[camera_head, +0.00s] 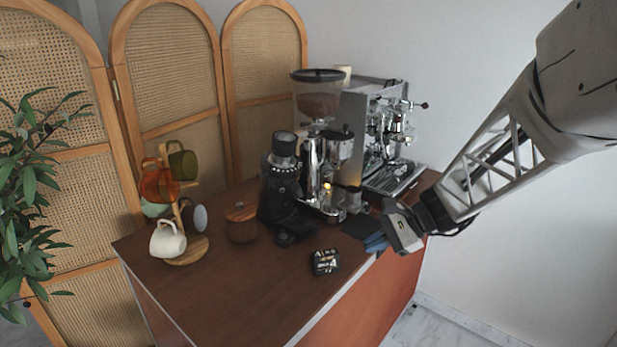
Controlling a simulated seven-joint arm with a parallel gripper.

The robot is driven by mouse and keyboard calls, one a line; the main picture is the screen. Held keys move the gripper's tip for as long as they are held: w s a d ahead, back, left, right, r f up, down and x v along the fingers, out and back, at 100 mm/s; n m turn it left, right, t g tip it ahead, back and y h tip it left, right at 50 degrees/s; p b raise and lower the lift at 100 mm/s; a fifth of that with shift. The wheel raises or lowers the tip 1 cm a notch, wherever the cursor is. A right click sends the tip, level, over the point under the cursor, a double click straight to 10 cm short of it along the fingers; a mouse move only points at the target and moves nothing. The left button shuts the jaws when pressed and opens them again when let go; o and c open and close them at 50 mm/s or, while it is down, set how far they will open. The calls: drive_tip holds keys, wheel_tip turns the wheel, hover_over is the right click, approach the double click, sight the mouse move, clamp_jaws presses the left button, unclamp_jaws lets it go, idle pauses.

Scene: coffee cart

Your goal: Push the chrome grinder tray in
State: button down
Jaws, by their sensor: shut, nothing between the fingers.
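The chrome grinder (314,160) stands upright near the middle of the cart, with a clear bean hopper (318,98) on top. Its tray (328,210) appears to be the low part at its base; how far it sticks out is too small to tell. My gripper (375,243) comes in from the right, over the cart's front right edge. Its blue fingertips are shut and empty. They are to the right of and nearer the camera than the grinder's base, apart from it.
A black grinder (283,190) stands close left of the chrome one. A chrome espresso machine (390,140) is behind right. A dark mat (358,227) lies near my fingertips. A small black item (325,262), a wooden pot (241,225) and a mug tree (190,252) occupy the cart top (240,290).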

drive_tip(key=w+d+f+m+t+y, duration=0.1)
drive_tip(key=w+d+f+m+t, duration=0.4)
drive_tip(key=w+d+m, duration=0.2)
drive_tip(key=w+d+f+m+t+y, duration=0.1)
drive_tip(key=w+d+f+m+t, duration=0.5)
drive_tip(key=w+d, duration=0.5)
drive_tip(key=shift+w+d+m, duration=0.25)
drive_tip(key=shift+d+m, duration=0.15)
drive_tip(key=shift+d, duration=0.75)
drive_tip(key=shift+w+a, duration=0.1)
approach(365, 206)
drive_tip(key=shift+f+x, duration=0.2)
drive_tip(key=shift+x, duration=2.55)
drive_tip(key=shift+w, duration=0.2)
drive_tip(key=x, duration=0.7)
drive_tip(key=shift+w+a+r, duration=0.1)
drive_tip(key=shift+w+r, duration=0.05)
drive_tip(key=shift+w, duration=0.05)
drive_tip(key=shift+w+a, duration=0.1)
